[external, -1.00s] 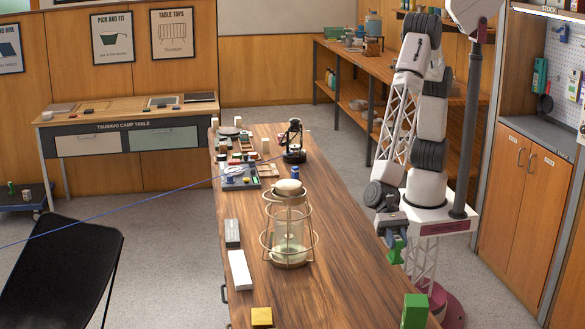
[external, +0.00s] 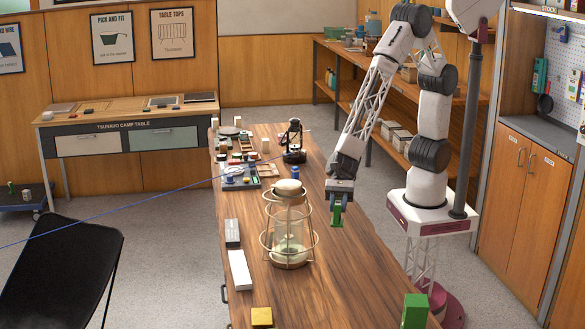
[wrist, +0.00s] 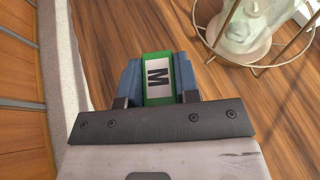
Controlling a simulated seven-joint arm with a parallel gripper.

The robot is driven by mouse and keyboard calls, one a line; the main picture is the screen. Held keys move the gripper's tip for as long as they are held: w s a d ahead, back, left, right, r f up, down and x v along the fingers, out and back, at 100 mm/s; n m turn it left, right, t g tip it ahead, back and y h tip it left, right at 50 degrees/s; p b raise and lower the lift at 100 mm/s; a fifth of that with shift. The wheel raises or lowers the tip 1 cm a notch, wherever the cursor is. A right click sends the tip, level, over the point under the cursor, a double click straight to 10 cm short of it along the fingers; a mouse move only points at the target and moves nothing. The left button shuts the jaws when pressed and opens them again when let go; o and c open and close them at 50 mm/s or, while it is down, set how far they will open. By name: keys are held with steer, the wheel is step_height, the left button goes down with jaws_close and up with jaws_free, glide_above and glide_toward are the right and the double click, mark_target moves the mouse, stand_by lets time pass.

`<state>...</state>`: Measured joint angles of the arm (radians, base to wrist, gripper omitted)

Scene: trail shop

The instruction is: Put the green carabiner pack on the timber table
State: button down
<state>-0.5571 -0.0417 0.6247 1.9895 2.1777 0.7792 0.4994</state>
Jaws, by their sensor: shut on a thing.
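The green carabiner pack (external: 337,214) is held in my gripper (external: 339,200), over the right part of the timber table (external: 345,262). In the wrist view the pack (wrist: 158,78) shows a white label with a black M, between the blue fingers of my gripper (wrist: 158,85). The gripper is shut on it. The wooden tabletop (wrist: 120,25) shows below the pack; I cannot tell the exact gap between them.
A glass lantern with a wire cage (external: 289,230) stands on the table just left of my gripper, and shows at upper right in the wrist view (wrist: 250,25). A green box (external: 415,311) stands at the near right edge, a yellow block (external: 262,317) at the near left. The tabletop between them is clear.

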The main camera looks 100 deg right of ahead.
steer(key=w+d+r+m+t+h, duration=0.1)
steer(key=d+m+t, duration=0.1)
steer(key=d, duration=1.2)
steer(key=w+d+m+t+h, duration=0.2)
steer(key=d+m+t, duration=0.1)
steer(key=d, duration=1.2)
steer(key=s+d+m+t+h, duration=0.1)
steer(key=s+d, duration=0.4)
steer(key=d, duration=0.6)
steer(key=s+d+m+t+h, duration=0.2)
steer(key=s+d, duration=0.3)
steer(key=d, duration=0.6)
steer(key=shift+d+f+m+h, duration=0.25)
steer(key=shift+d+m+h, duration=0.05)
steer(key=shift+m+h, duration=0.55)
steer(key=shift+f, duration=2.2)
steer(key=shift+f, duration=1.8)
steer(key=shift+f, duration=0.15)
